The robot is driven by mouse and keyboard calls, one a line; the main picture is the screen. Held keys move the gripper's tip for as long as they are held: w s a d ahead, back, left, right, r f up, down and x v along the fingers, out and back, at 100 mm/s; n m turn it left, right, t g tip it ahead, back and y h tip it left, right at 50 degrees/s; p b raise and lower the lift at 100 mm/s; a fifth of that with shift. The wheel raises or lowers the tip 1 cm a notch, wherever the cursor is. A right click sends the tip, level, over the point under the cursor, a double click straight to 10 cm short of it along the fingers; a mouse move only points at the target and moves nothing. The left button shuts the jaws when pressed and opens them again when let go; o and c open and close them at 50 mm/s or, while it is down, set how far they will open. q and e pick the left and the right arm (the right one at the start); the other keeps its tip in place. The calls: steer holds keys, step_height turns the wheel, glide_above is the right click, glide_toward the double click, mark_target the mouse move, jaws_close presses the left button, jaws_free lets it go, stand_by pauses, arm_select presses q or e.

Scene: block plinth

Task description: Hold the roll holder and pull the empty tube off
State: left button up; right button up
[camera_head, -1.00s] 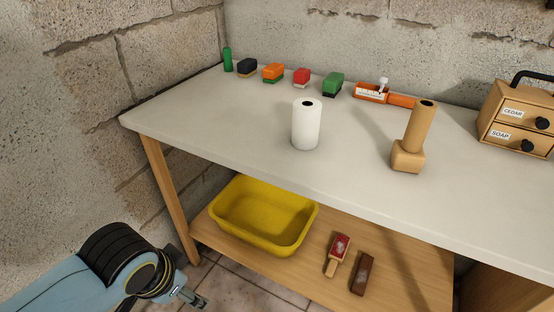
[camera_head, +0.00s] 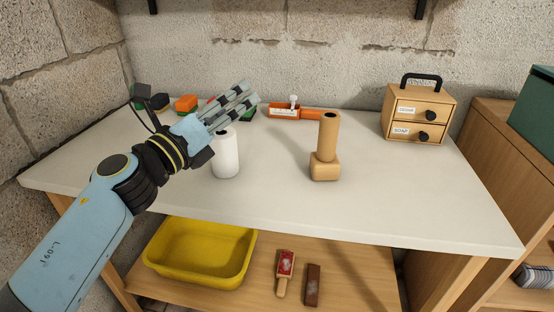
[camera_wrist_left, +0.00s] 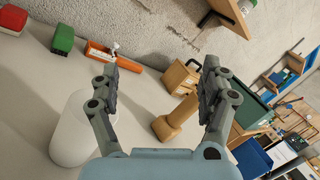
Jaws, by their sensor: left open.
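The roll holder (camera_head: 324,170) is a light wooden block standing on the worktop. The empty tube (camera_head: 328,133), tan with a dark hole on top, stands upright on it. In the left wrist view the tube (camera_wrist_left: 183,112) and holder (camera_wrist_left: 163,129) appear tilted, between my open fingers but farther away. My left gripper (camera_head: 248,93) is open and empty, raised above the worktop, left of the tube and apart from it. My right gripper is in neither view.
A full white roll (camera_head: 225,157) stands below and beside my left gripper. A small drawer box (camera_head: 418,112) stands at back right. The worktop (camera_head: 400,190) is clear around the holder. A yellow tub (camera_head: 200,272) sits below.

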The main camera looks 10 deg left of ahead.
arm_select(q)
steer(key=d+f+m+g+h, duration=0.4)
steer(key=d+m+g, duration=0.15)
steer(key=m, duration=0.25)
steer(key=m+g, duration=0.4)
steer(key=m, duration=0.1)
glide_toward(313, 161)
steer(key=shift+w+x, duration=0.2)
steer(key=shift+x, duration=0.9)
steer(key=shift+f+m+g, duration=0.15)
steer(key=shift+m+g, duration=0.1)
steer(key=shift+m, duration=0.05)
steer(key=b+x, duration=0.4)
steer(key=x, duration=0.4)
steer(key=shift+w+d, duration=0.1)
steer(key=shift+w+d+b, duration=0.35)
steer(key=shift+d+b, duration=0.05)
steer(key=shift+d, duration=0.15)
